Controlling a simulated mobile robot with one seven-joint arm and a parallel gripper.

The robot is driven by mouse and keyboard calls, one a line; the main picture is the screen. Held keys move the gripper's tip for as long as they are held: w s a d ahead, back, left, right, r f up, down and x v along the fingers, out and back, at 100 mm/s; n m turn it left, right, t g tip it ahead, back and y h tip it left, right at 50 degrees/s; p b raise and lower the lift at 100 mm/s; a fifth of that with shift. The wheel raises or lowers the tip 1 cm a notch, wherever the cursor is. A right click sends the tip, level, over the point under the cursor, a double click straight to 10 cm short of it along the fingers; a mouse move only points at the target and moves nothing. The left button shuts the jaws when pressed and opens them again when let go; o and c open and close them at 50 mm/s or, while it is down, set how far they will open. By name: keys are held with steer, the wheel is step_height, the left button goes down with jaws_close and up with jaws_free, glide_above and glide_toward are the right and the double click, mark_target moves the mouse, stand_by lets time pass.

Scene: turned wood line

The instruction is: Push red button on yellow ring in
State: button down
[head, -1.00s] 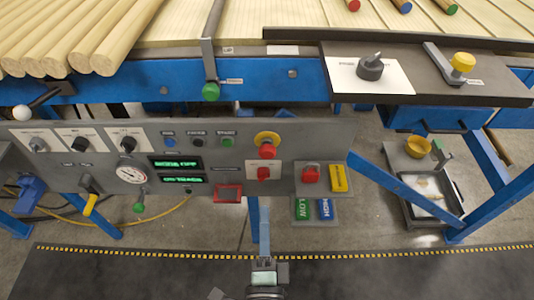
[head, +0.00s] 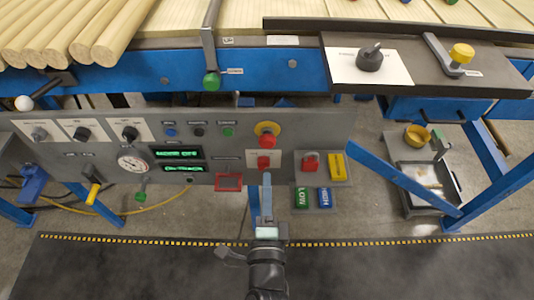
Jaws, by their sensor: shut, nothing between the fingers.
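The red button (head: 266,141) on its yellow ring (head: 268,128) is at the right part of the grey control panel (head: 225,165) in the head view. It stands out from the panel face. My gripper (head: 266,178) is shut and empty, its fingers pointing up toward the panel. The fingertips appear below the button in the picture, just under a red switch (head: 263,162) on a white plate. I cannot tell how far the tips are from the panel.
A red padlock (head: 310,162) and a yellow block (head: 337,165) sit right of the button. A red-framed window (head: 228,182) is left of my gripper. Small blue, black and green buttons line the panel. A blue slanted brace (head: 400,187) stands at right.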

mark_target(267, 144)
steer(key=w, duration=0.7)
steer(key=shift+w+b, duration=0.35)
steer(key=shift+b, duration=0.05)
steer(key=shift+w, duration=0.1)
steer(key=shift+w+r, duration=0.1)
steer(key=shift+w, duration=0.85)
steer(key=shift+r, duration=0.1)
